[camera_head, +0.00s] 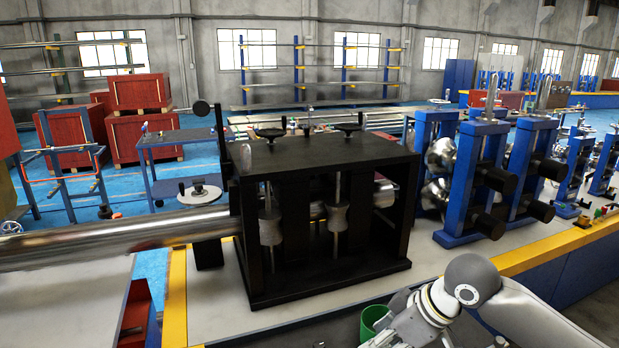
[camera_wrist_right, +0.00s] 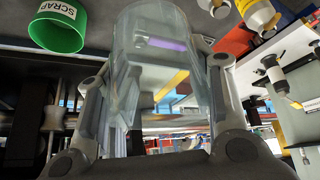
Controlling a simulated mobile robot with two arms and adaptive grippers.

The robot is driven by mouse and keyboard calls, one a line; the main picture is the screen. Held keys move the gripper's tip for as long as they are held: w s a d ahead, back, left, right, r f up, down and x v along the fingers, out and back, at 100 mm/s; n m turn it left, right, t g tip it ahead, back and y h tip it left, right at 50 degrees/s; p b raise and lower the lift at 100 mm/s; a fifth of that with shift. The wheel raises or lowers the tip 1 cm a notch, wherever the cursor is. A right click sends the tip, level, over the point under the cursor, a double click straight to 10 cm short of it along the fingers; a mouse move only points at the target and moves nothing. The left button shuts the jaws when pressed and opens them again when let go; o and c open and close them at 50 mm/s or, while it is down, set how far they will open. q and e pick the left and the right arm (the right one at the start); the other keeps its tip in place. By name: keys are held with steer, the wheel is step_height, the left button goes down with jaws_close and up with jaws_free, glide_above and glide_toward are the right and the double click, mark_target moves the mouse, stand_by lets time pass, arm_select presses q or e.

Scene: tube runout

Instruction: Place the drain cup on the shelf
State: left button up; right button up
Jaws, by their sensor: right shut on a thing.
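The drain cup (camera_wrist_right: 160,35) is a clear, see-through cup in the right wrist view. My right gripper (camera_wrist_right: 157,82) has a finger on each side of the cup and is shut on it. In the head view my right gripper (camera_head: 400,325) is at the bottom, just right of a green bin; the cup cannot be made out there. I cannot tell which surface is the shelf. My left gripper is not in view.
The green bin (camera_head: 373,318), marked SCRAP, also shows in the wrist view (camera_wrist_right: 58,28). A black roller stand (camera_head: 325,160) with a steel tube (camera_head: 120,238) fills the middle. Blue roll stands (camera_head: 470,178) are to the right. A yellow-and-white bottle (camera_wrist_right: 258,14) shows in the wrist view.

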steer(key=shift+s+r, duration=0.2)
steer(key=shift+r, duration=0.3)
steer(key=s+f+m+b, duration=0.1)
steer(key=s+d+f+m+t+h+b, duration=0.1)
steer(key=s+d+f+m+b, duration=0.1)
steer(key=m, duration=0.1)
steer(key=shift+f+h, duration=0.3)
steer(key=shift+f, duration=0.1)
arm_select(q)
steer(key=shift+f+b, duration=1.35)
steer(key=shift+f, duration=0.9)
arm_select(e)
steer(key=shift+s+d+f+m+t+h, duration=0.3)
steer(key=shift+s+d+m+h, duration=0.25)
steer(key=shift+m, duration=0.6)
steer(key=shift+s+d+f+m+t+h, duration=0.15)
steer(key=shift+s+d+f+m+h, duration=0.3)
steer(key=shift+m, duration=0.65)
steer(key=shift+s+d+f+m+t+h, duration=0.25)
steer(key=shift+s+d+m+h, duration=0.4)
steer(key=shift+m, duration=0.5)
